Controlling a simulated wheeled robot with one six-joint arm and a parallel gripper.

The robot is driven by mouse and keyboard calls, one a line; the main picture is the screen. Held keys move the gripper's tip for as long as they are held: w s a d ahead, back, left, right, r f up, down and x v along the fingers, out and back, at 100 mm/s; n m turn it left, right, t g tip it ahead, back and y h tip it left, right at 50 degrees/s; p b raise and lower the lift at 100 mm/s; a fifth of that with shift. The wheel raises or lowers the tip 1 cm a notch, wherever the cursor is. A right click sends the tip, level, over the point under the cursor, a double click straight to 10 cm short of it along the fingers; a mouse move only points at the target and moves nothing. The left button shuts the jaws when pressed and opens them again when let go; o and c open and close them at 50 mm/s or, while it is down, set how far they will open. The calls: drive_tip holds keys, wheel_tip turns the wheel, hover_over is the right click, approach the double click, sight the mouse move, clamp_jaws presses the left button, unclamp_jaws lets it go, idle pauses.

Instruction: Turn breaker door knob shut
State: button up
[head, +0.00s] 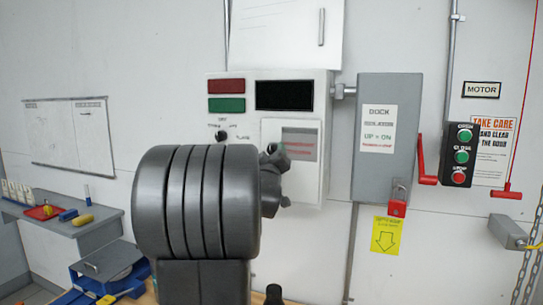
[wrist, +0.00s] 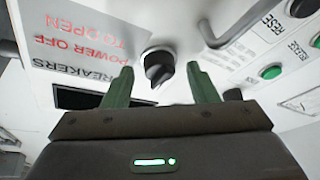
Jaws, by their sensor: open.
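The breaker door (head: 312,184) is a white panel on the wall box in the head view, with a small window and red lettering. In the wrist view the door (wrist: 35,20) appears upside down, with "BREAKERS POWER OFF TO OPEN" on it. The black door knob (wrist: 158,66) sits on a round base near this lettering. My gripper (wrist: 160,82) is open, with its two green fingers apart and the knob ahead between them in the picture. I cannot tell how close the tips are to it. In the head view my arm hides the knob and most of the gripper.
A grey dock box (head: 389,165) with a red lever (head: 422,160) stands right of the door. A button station (head: 459,155) is farther right. A selector knob (head: 221,136) is left of the door. A side bench (head: 75,226) is at far left.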

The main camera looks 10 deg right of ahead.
drive_tip(key=b+v, duration=0.3)
drive_tip(key=v, duration=1)
drive_tip(key=shift+s, duration=0.25)
drive_tip(key=shift+f, duration=0.1)
drive_tip(key=p+x, duration=0.3)
drive_tip(key=x, duration=1)
drive_tip(key=shift+w, duration=0.35)
